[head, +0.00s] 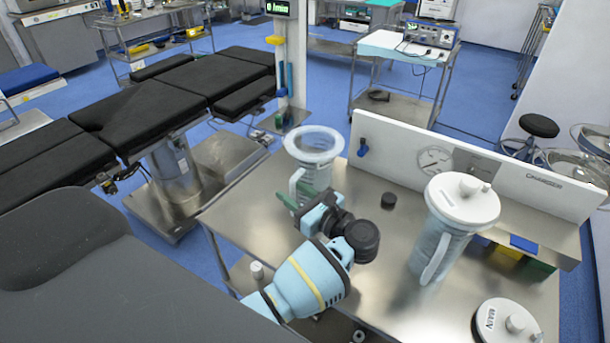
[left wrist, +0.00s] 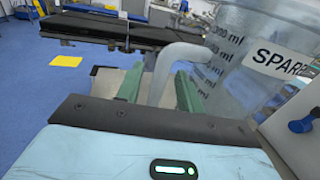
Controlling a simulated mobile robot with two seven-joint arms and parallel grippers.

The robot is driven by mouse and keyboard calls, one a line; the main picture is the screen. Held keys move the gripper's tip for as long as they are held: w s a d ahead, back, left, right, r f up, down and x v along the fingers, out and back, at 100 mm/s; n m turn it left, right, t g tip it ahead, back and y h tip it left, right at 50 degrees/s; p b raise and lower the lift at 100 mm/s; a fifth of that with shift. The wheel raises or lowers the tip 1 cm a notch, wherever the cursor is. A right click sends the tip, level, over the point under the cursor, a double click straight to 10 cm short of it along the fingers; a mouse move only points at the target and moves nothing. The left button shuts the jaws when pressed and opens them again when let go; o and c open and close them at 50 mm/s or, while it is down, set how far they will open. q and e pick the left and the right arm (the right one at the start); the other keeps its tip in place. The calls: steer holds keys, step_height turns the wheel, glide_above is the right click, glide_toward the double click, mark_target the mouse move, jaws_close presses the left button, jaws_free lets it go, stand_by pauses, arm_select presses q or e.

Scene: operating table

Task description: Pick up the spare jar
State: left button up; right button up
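The spare jar (head: 318,174) is a clear, open-topped jug with a pale rim and a handle, standing on the steel table (head: 236,215). In the left wrist view its SPARE label and volume marks show on the jar wall (left wrist: 232,68). My left gripper (head: 287,198) is at the jar's handle side. In the left wrist view its green fingers (left wrist: 160,90) are apart, with the jar's curved handle (left wrist: 162,66) reaching down between them. Whether a finger touches the handle is unclear. My left wrist hides the table in front of the jar. My right gripper is not in view.
A lidded jar (head: 444,236) stands to the right on the table. A white lid marked MAIN (head: 493,325) is at the lower right. A small black knob (head: 388,200) sits between the jars. A white panel (head: 395,150) runs along the back. The black operating table (head: 150,115) is left.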

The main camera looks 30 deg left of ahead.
arm_select(q)
steer(key=shift+a, duration=0.4)
steer(key=shift+d, duration=0.15)
jaws_close()
steer(key=shift+w, duration=0.1)
